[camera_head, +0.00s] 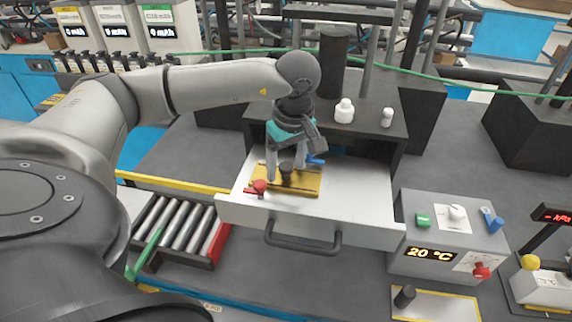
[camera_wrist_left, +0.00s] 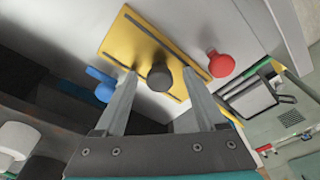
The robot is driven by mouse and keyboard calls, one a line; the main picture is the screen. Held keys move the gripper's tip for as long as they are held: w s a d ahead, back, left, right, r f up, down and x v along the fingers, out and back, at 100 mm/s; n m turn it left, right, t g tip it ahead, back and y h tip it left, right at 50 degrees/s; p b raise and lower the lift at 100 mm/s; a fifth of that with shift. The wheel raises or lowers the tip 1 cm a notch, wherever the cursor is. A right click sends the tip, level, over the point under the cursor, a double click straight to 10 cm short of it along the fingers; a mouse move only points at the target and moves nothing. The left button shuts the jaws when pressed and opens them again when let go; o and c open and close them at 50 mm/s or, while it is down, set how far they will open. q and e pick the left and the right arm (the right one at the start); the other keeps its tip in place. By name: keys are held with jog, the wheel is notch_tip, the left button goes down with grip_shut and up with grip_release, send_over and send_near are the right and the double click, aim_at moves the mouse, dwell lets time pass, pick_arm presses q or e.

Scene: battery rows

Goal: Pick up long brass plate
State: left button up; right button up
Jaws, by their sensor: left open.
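The long brass plate (camera_head: 310,186) lies flat in the open white drawer (camera_head: 352,203), with a dark round knob (camera_head: 286,169) on its middle. In the left wrist view the plate (camera_wrist_left: 128,35) runs diagonally and has dark slots. My left gripper (camera_head: 285,175) points down over the plate, open. In the wrist view its fingertips (camera_wrist_left: 160,72) stand on either side of the knob, with gaps showing. Whether the fingers touch the plate I cannot tell. My right gripper is not in view.
The drawer handle (camera_head: 302,247) juts out in front. White bottles (camera_head: 344,112) stand on the cabinet top. A control box (camera_head: 428,236) stands right, a roller rack (camera_head: 182,222) left.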

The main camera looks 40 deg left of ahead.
pick_arm(q)
jog(key=shift+f, duration=0.3)
grip_shut()
dwell(0.4)
jog(key=shift+r, duration=0.1)
dwell(0.7)
